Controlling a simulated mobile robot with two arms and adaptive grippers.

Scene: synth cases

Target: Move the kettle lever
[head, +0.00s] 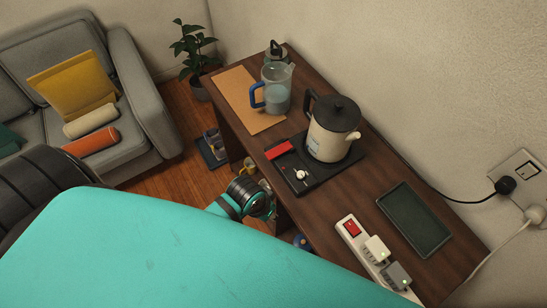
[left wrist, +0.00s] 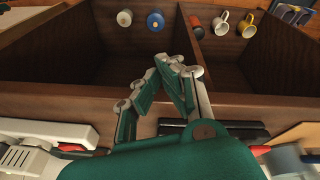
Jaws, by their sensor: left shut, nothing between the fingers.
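The cream kettle (head: 325,145) with a black lid and handle stands upright on a dark base (head: 325,180) on the desk. On the base's front part are a small white-knobbed lever (head: 301,175) and a red block (head: 279,150). My left gripper (left wrist: 168,68) is shut and empty in the left wrist view, before the desk's front edge and open shelves. The dark base edge (left wrist: 225,130) lies behind it, apart from the fingertips. The white knob is not visible in the wrist view. My right gripper is out of view.
A power strip (head: 348,236) with plugs and a dark green tray (head: 415,220) lie nearer. Mugs (left wrist: 221,22) stand in the shelf below. A wall borders the desk's right side.

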